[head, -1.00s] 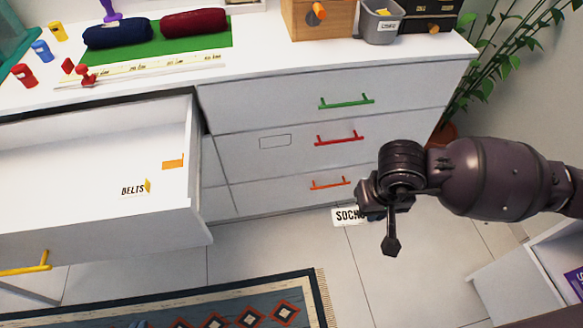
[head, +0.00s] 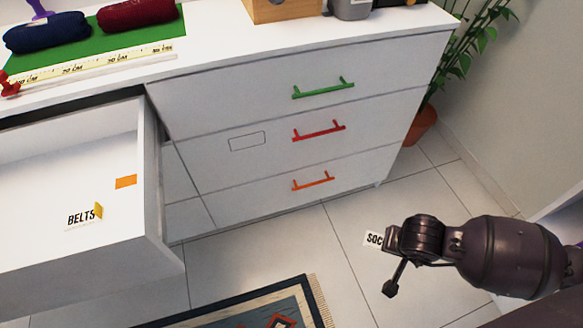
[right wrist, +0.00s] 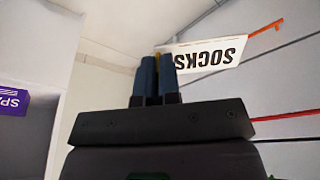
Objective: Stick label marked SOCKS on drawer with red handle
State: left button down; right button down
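The white SOCKS label (head: 373,239) is held at the tip of my right gripper (head: 390,241), out over the floor to the right of the dresser. The right wrist view shows the label (right wrist: 208,56) upside down, with my right gripper's blue fingers (right wrist: 157,75) shut on its small yellow tab. The drawer with the red handle (head: 318,131) is the middle one on the right side of the dresser and is shut. An empty rectangular outline (head: 247,141) is on its front, left of the handle. The label is apart from this drawer. My left gripper is not in view.
Drawers with a green handle (head: 323,88) and an orange handle (head: 313,181) are above and below, both shut. An open drawer (head: 160,250) with a BELTS label (head: 82,217) inside juts out at left. A plant pot (head: 421,124) stands right of the dresser.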

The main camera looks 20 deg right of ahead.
jog(key=s+d+f+m+g+h, duration=0.1)
jog(key=s+d+f+m+h, duration=0.1)
jog(key=d+m, duration=0.5)
jog(key=d+h, duration=0.1)
jog(key=d, duration=0.2)
jog(key=shift+d+m, duration=0.15)
jog(key=shift+m, duration=0.15)
jog(key=shift+d+m+g, duration=0.1)
jog(key=shift+m+g, duration=0.2)
